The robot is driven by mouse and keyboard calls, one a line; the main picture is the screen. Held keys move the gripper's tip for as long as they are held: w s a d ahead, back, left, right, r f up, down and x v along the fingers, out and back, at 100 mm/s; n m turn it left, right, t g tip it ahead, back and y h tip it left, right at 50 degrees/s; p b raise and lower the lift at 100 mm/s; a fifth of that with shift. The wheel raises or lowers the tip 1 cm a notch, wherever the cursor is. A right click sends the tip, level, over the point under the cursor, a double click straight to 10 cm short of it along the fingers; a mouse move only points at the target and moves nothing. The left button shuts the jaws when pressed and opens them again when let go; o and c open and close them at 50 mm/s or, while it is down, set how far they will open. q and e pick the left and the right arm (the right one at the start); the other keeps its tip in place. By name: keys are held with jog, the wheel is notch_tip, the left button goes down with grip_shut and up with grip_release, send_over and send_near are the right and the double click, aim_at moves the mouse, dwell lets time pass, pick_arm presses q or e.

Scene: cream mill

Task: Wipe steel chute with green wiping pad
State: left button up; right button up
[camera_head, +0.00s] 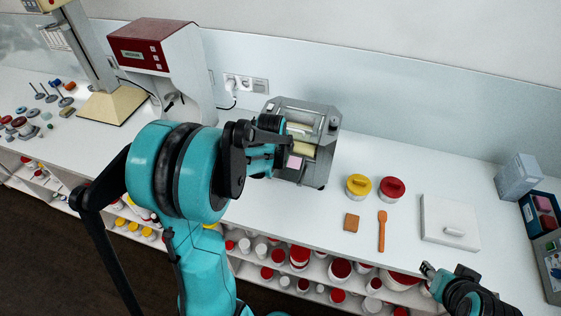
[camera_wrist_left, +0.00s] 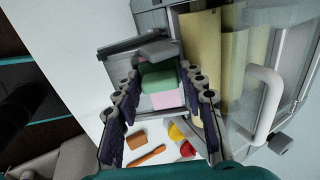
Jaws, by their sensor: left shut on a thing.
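The grey mill (camera_head: 325,118) stands against the back wall, with cream rollers (camera_head: 303,148) inside. A pink patch (camera_head: 295,162) lies on its front steel chute (camera_head: 288,174); the patch also shows in the left wrist view (camera_wrist_left: 166,101). My left gripper (camera_head: 289,143) is over the front of the mill. It is shut on the green wiping pad (camera_wrist_left: 158,78), which is at the upper edge of the pink patch; I cannot tell whether they touch. The pad is hidden in the head view. My right gripper (camera_head: 448,271) appears open and empty, near the front edge at right.
A yellow-lidded jar (camera_head: 358,186), red-lidded jar (camera_head: 391,189), brown block (camera_head: 351,222), orange spatula (camera_head: 382,232) and white board (camera_head: 449,215) are right of the mill. A red-and-white machine (camera_head: 155,50) stands left. The mill's handle (camera_wrist_left: 266,104) juts out beside my left gripper.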

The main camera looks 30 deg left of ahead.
aim_at(280, 172)
pick_arm(q)
jog(key=shift+r, duration=0.15)
jog(key=shift+s+d+f+b, duration=0.15)
jog(key=shift+s+f+b, duration=0.35)
jog(key=shift+s, duration=0.1)
jog(key=shift+s+d+f, duration=0.1)
jog(key=shift+s, duration=0.35)
jog(key=shift+s+d+f+b, duration=0.2)
jog(key=shift+s+f+b, duration=0.35)
jog(key=shift+s, duration=0.5)
jog(key=shift+r, duration=0.1)
